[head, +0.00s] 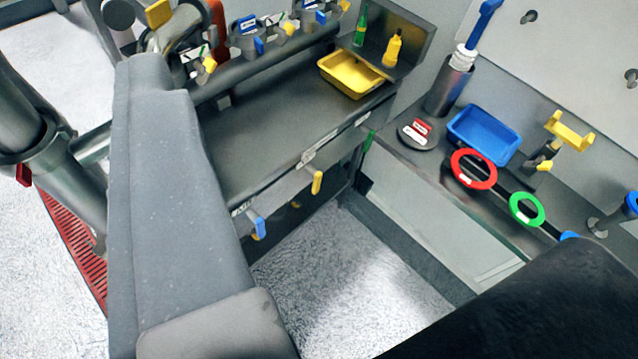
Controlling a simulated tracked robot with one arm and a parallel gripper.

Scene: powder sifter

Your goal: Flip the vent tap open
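Several small taps with coloured handles show, and I cannot read which one is the vent tap. A tap with a blue lever (259,46) and a tap with a yellow lever (209,65) sit along the pipe at the top. A yellow handle (317,183) and a blue handle (258,228) hang below the bench's front edge. A large grey part of mine covers the left middle, and a dark part of mine fills the lower right corner. I cannot make out my gripper's fingertips or anything held.
A yellow tray (350,74) and small bottles (392,50) stand on the grey bench (270,135). The right-hand shelf carries a blue tray (484,135), a red ring (474,169) and a green ring (527,208). The floor (345,270) between them is clear.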

